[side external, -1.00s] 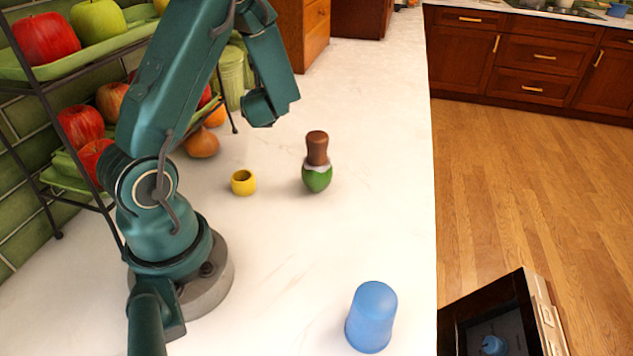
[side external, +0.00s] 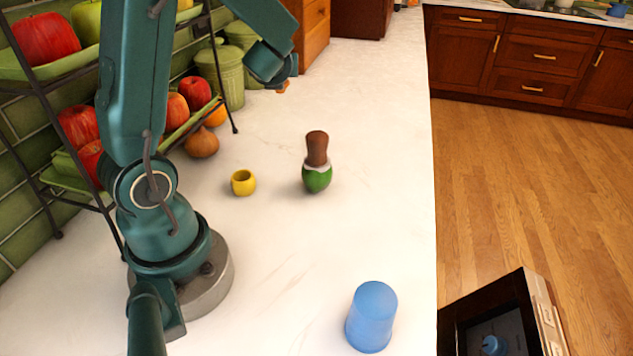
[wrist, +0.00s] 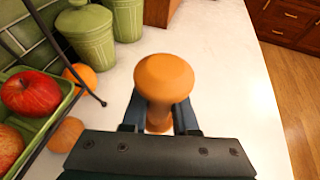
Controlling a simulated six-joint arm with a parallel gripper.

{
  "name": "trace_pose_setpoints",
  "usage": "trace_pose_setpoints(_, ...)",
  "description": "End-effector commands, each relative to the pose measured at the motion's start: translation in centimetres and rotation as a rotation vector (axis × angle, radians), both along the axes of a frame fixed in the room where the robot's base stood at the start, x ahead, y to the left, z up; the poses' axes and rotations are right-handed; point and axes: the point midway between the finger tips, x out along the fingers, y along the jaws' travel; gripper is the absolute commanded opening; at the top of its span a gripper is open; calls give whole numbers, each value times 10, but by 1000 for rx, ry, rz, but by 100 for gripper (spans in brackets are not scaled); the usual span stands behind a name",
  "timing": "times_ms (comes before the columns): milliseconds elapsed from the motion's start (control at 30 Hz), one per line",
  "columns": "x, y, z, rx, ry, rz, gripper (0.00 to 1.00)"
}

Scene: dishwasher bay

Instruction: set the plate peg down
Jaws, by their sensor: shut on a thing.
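The plate peg (wrist: 164,82) is an orange piece with a broad rounded head and a narrower neck. In the wrist view my gripper (wrist: 160,118) is shut on it, with one dark finger on each side of the neck. The peg's lower end is hidden behind the gripper. In the side view my gripper (side external: 287,72) is over the far part of the white counter, and only a small orange bit of the peg (side external: 283,87) shows below it. I cannot tell whether the peg touches the counter.
A green-and-brown piece (side external: 317,172), a yellow ring-like cup (side external: 243,182) and an upturned blue cup (side external: 371,316) stand on the counter (side external: 370,130). A fruit rack (side external: 50,90) and green canisters (side external: 220,78) line the left. Counter right of the gripper is clear.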

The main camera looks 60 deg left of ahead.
Motion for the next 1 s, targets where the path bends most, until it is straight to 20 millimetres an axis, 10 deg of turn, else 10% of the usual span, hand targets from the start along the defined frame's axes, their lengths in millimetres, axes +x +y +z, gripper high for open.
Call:
trace_pose_setpoints(600, 89, -218, 0, -4, -5, -683, 0)
trace_pose_setpoints(1000, 87, -290, -10, -5, 5, -889, 0)
